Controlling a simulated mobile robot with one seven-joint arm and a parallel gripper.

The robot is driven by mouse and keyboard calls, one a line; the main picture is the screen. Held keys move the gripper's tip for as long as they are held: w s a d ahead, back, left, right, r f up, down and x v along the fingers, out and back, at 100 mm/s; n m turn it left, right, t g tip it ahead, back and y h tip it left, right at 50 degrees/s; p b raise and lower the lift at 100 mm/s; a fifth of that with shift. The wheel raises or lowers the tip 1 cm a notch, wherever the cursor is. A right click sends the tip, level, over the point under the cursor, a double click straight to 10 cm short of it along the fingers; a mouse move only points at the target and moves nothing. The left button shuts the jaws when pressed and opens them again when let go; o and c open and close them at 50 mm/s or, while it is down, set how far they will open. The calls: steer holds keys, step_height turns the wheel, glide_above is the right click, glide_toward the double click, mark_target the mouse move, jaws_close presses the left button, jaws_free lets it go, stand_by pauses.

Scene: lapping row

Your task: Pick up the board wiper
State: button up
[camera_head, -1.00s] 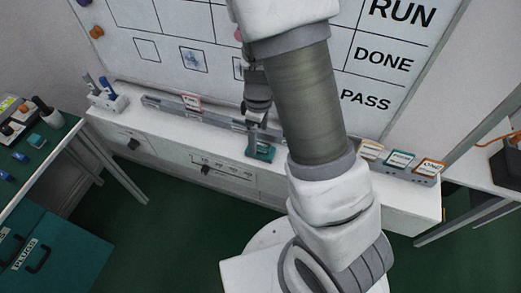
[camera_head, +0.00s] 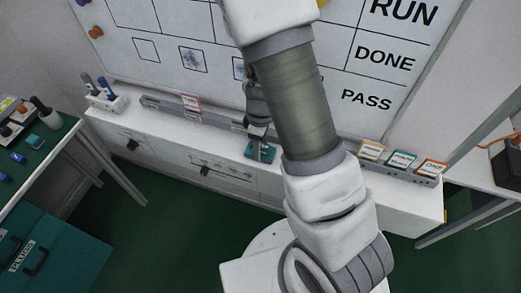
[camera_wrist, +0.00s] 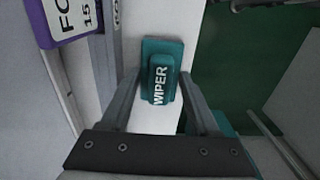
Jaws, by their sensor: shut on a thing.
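The board wiper (camera_wrist: 161,72) is a teal block with a raised grip marked WIPER. In the wrist view it sits between my two fingertips. My gripper (camera_wrist: 158,88) is shut on its raised grip. In the head view the wiper (camera_head: 261,152) is at the front edge of the white ledge below the whiteboard, with my gripper (camera_head: 259,139) above and around it. I cannot tell whether it touches the ledge. My arm hides part of the board and ledge behind it.
The whiteboard (camera_head: 385,80) rises behind the ledge (camera_head: 225,155). A marker holder (camera_head: 107,101) stands at the ledge's left end and a row of labelled cards (camera_head: 400,160) at its right. A purple-edged sign (camera_wrist: 66,20) is close by in the wrist view.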

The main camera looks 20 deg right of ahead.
steer(key=shift+c, duration=1.3)
steer(key=shift+r, duration=0.1)
step_height(320, 180, up, 10)
steer(key=shift+f+p, duration=0.1)
steer(key=shift+p, duration=0.95)
